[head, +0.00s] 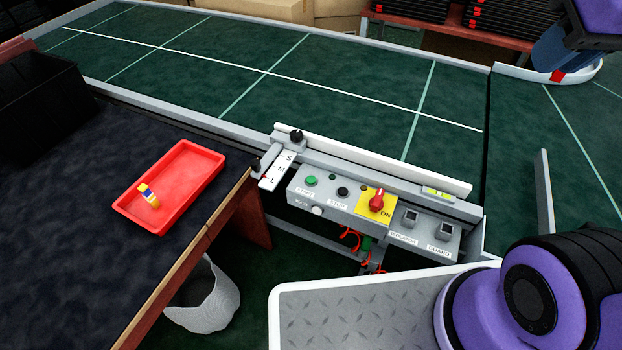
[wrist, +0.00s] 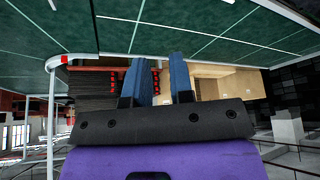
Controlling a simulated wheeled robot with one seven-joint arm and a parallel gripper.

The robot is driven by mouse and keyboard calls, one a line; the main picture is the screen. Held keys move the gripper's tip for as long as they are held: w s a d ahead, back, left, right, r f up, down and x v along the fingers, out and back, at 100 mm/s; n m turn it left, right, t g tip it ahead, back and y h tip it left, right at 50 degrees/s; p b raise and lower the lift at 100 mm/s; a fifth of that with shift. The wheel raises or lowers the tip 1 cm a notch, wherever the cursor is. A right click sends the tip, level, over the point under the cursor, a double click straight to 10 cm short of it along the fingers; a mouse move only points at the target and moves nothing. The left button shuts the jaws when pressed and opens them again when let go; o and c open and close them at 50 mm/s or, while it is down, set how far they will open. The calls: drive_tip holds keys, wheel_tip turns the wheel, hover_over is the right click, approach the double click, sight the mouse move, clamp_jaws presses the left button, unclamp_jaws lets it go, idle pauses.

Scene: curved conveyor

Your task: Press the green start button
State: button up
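The green start button (head: 311,181) is a small round cap on the grey control panel (head: 330,203), above a START label. A black button (head: 343,191) sits just right of it, above a STOP label. My gripper (head: 547,66) is at the top right of the head view, far from the panel. In the wrist view my gripper (wrist: 162,60) has two blue fingers set apart with nothing between them. The panel and start button do not show in the wrist view.
A red knob (head: 377,199) on a yellow plate and two square switches sit right of the buttons. A white rail (head: 370,160) runs behind the panel along the green conveyor (head: 300,60). A dark table (head: 90,200) with a red tray (head: 195,160) stands left.

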clamp_jaws()
idle(1.4)
